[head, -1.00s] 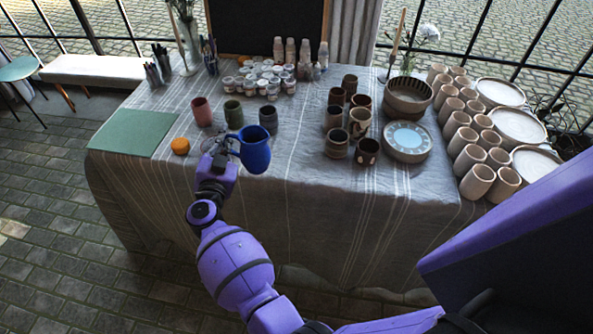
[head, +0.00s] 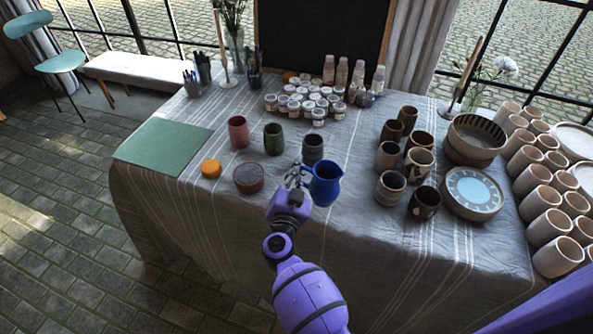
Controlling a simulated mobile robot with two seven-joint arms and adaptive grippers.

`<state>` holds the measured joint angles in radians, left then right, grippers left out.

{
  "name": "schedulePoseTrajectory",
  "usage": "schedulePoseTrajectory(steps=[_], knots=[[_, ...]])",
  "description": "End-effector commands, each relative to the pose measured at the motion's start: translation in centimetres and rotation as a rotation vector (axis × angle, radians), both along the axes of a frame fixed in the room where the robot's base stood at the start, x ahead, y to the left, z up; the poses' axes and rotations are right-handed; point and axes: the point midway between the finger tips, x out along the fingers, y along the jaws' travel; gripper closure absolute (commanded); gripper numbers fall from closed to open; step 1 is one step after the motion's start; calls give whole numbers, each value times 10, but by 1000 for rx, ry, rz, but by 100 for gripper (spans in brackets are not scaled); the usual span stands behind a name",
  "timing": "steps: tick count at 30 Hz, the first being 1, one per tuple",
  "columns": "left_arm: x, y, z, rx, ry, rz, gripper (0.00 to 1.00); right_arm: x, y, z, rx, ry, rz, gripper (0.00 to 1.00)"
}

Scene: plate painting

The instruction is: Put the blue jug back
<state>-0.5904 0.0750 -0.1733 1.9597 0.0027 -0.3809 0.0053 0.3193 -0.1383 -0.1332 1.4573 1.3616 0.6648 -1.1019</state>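The jug appears in front of a dark grey cup (head: 313,148). Whether its base touches the cloth or hangs above it I cannot tell. The fingertips are partly lost against the handle.
Left of the jug are a dark red bowl (head: 249,178), an orange sponge (head: 211,168), a red cup (head: 239,131), a green cup (head: 273,138) and a green mat (head: 163,146). Brown pots (head: 391,186) stand right. Bare cloth lies between jug and pots.

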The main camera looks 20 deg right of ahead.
Motion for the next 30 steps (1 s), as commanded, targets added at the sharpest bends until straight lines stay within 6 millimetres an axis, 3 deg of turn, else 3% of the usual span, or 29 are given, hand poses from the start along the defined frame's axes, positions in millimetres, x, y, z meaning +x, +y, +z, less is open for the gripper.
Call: schedulePoseTrajectory(steps=[5, 11, 23, 27, 30], knots=[[-6, 5, -7, 9, 5, 4, 60, 0, -4, -11, -3, -2, 1, 100], [-15, 11, -33, 23, 27, 1, 60, -3, -6, -40, -3, 1, 1, 100], [-1, 9, -25, 23, 0, -7, 60, -1, -6, -36, -3, -9, 1, 100], [-1, 8, -25, 22, 2, -7, 60, -2, -6, -37, -1, -7, 0, 80], [-2, 9, -27, 22, 6, -6, 60, -2, -6, -37, -1, -7, 0, 77]])
